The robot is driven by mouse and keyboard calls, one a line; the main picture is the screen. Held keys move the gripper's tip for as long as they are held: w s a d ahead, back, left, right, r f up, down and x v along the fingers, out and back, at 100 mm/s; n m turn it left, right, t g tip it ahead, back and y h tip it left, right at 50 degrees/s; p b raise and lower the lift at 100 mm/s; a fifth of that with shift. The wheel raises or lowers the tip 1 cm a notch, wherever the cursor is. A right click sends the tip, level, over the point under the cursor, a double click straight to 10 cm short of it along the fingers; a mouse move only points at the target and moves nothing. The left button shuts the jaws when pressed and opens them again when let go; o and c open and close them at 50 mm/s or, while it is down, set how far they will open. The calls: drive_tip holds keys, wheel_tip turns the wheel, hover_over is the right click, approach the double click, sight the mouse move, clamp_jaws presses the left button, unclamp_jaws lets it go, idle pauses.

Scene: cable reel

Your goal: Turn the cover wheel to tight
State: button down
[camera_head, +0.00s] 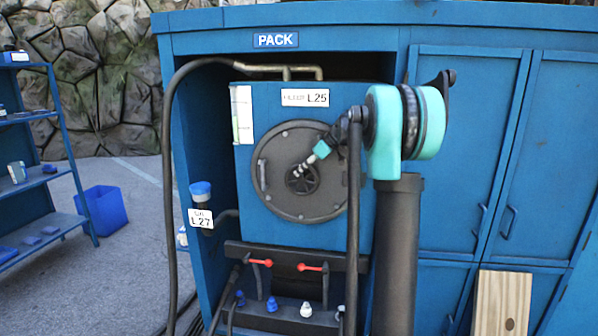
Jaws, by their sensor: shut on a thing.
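The round dark cover (280,200) sits on the front of the blue box in the cabinet marked PACK. A small black spoked wheel (302,181) is at the middle of the cover. My gripper (298,171) reaches in from the right and is shut on the wheel's upper left part. Whether any mark on the cover shows tightness is too small to tell.
Two red-handled valves (260,263) sit on a dark bar below the box. A black hose (168,180) runs down the cabinet's left side. A blue-capped filler (201,192) stands left of the box.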

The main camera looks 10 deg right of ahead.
drive_tip(key=shift+s, duration=0.1)
idle(0.3)
drive_tip(key=c, duration=1.6)
unclamp_jaws()
drive_tip(key=shift+d, duration=0.15)
drive_tip(key=v, duration=1.2)
drive_tip(key=shift+d+f, duration=0.15)
drive_tip(key=shift+f, duration=0.05)
drive_tip(key=shift+f, duration=0.1)
